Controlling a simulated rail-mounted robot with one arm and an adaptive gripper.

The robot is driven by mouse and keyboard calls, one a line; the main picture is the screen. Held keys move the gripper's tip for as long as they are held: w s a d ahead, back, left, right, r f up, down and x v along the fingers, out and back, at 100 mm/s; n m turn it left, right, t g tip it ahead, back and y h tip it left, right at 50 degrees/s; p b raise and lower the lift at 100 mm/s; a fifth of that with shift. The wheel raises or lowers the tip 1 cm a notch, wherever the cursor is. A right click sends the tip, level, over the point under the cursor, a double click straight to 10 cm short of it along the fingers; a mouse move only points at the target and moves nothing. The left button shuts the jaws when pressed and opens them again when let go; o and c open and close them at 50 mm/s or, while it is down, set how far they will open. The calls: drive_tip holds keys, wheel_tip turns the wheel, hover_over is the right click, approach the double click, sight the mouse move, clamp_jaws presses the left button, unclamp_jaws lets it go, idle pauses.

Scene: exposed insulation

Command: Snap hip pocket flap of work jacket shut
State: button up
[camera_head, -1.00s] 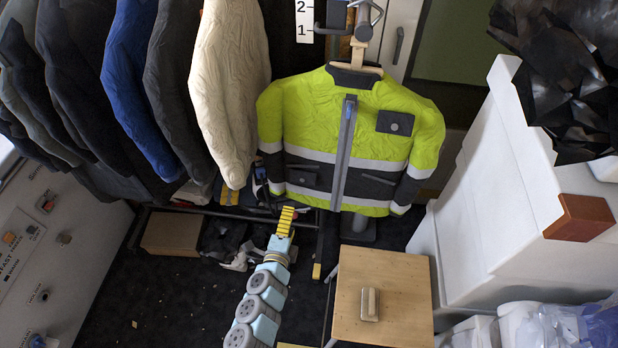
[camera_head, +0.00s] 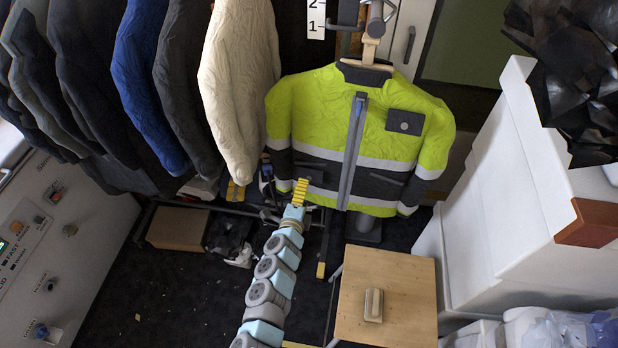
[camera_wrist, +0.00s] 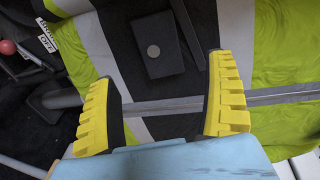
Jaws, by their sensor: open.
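The yellow and dark work jacket (camera_head: 340,115) hangs on a hanger, its front facing me, with grey reflective bands and a grey zip down the middle. My gripper (camera_head: 301,190) is in front of its lower left part and partly hides the left hip pocket. In the wrist view the jacket appears turned sideways. A dark hip pocket flap (camera_wrist: 165,66) with a round grey snap (camera_wrist: 153,50) lies between and beyond the yellow fingers of my gripper (camera_wrist: 161,70). The fingers are wide apart with nothing between them. I cannot tell whether the snap is fastened.
Several other jackets, including a cream one (camera_head: 238,90) and a blue one (camera_head: 145,80), hang to the left. A wooden-topped stool (camera_head: 400,285) stands below right. A white cabinet (camera_head: 490,210) stands at the right, a control panel (camera_head: 40,235) at the left.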

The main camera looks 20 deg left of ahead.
sight(310, 175)
drive_tip(key=shift+b+x, duration=0.3)
drive_tip(key=shift+x, duration=2.1)
drive_tip(key=shift+w, duration=0.2)
drive_tip(key=shift+b+x, duration=0.3)
drive_tip(key=shift+x, duration=0.8)
drive_tip(key=shift+w, duration=0.1)
drive_tip(key=shift+f, duration=0.1)
drive_tip(key=c, duration=1.2)
